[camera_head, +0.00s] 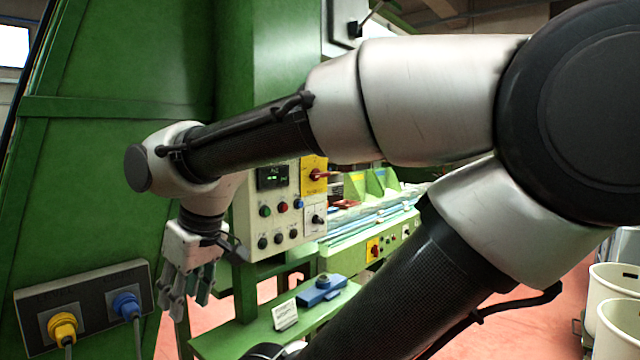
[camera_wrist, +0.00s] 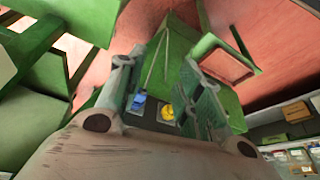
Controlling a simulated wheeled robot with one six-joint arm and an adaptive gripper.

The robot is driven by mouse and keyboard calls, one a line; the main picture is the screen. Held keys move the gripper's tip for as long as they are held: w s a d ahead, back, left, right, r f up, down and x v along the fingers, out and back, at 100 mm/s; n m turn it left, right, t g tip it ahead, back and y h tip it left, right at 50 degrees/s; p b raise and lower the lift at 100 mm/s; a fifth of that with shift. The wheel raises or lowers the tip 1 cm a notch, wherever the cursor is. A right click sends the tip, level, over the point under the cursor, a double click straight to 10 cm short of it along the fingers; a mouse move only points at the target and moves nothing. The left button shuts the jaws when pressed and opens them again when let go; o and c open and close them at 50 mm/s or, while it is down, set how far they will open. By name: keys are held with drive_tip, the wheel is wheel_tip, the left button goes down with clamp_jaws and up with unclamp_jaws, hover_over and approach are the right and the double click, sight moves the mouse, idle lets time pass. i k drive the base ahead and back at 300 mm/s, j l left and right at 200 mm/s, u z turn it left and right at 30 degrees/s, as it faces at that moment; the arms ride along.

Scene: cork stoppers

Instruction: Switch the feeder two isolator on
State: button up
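My gripper (camera_head: 184,296) hangs fingers down in front of the green machine, left of the control panel (camera_head: 284,229). Its fingers stand apart with nothing between them; the wrist view also shows my gripper (camera_wrist: 166,88) open. A red rotary handle on a yellow plate (camera_head: 308,185) sits at the panel's upper right, its handle roughly horizontal. A second red switch on a yellow plate (camera_head: 373,249) is farther back on a lower green unit. I cannot read any label that says which one is feeder two. My gripper touches neither switch.
A socket box with a yellow plug (camera_head: 62,327) and a blue plug (camera_head: 127,305) is low at left, near my gripper. A green shelf holds a blue device (camera_head: 322,291) and a small sign (camera_head: 285,315). White bins (camera_head: 618,325) stand at right. My arm crosses the view.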

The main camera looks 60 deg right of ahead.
sight(315, 175)
drive_tip(key=z, duration=1.8)
